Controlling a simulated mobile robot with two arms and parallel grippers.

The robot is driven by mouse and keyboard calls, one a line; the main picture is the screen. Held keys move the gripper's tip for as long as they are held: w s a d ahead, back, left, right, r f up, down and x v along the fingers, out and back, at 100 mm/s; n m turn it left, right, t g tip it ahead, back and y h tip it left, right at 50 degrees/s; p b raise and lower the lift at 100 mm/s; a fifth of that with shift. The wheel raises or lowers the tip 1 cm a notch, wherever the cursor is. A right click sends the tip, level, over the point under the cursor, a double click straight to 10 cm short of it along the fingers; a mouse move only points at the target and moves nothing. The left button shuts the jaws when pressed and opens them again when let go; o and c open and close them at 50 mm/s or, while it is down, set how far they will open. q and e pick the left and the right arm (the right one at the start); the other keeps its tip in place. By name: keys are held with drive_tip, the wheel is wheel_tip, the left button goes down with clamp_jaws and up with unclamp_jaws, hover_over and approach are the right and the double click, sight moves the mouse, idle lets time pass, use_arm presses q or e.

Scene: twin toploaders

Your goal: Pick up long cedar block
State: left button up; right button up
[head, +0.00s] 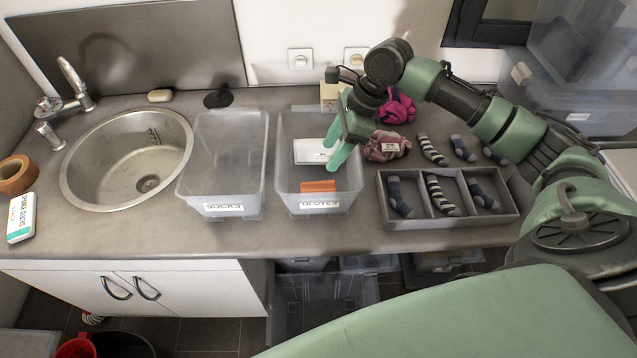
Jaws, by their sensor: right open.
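A short-looking orange-brown block (318,186) shows through the front of the clear bin labelled GLOVES (284,200); it may be the cedar block, but I cannot tell its full length. My right gripper (335,146) is open, with its green fingers at the right side of this bin, above and behind the orange-brown block. I see nothing between the fingers. My left gripper is not in view.
A white box (312,151) lies farther back in the GLOVES bin. The clear SOCKS bin (222,165) stands to its left, beside the sink (128,160). A grey divided tray (448,222) with socks is at right.

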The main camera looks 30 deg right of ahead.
drive_tip(key=b, duration=0.5)
approach(319, 185)
drive_tip(key=shift+a+f, duration=0.35)
drive_tip(key=shift+a, duration=0.1)
drive_tip(key=shift+f, duration=0.3)
drive_tip(key=shift+a+f, duration=0.25)
drive_tip(key=shift+f, duration=0.25)
drive_tip(key=p+x, duration=0.1)
drive_tip(key=x, duration=0.1)
drive_tip(key=p+x, duration=0.1)
drive_tip(key=x, duration=0.2)
drive_tip(key=shift+w+d+f, duration=0.15)
drive_tip(key=shift+w+f, duration=0.1)
drive_tip(key=shift+f, duration=0.5)
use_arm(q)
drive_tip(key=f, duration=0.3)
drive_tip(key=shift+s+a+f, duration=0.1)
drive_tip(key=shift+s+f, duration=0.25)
use_arm(e)
clamp_jaws()
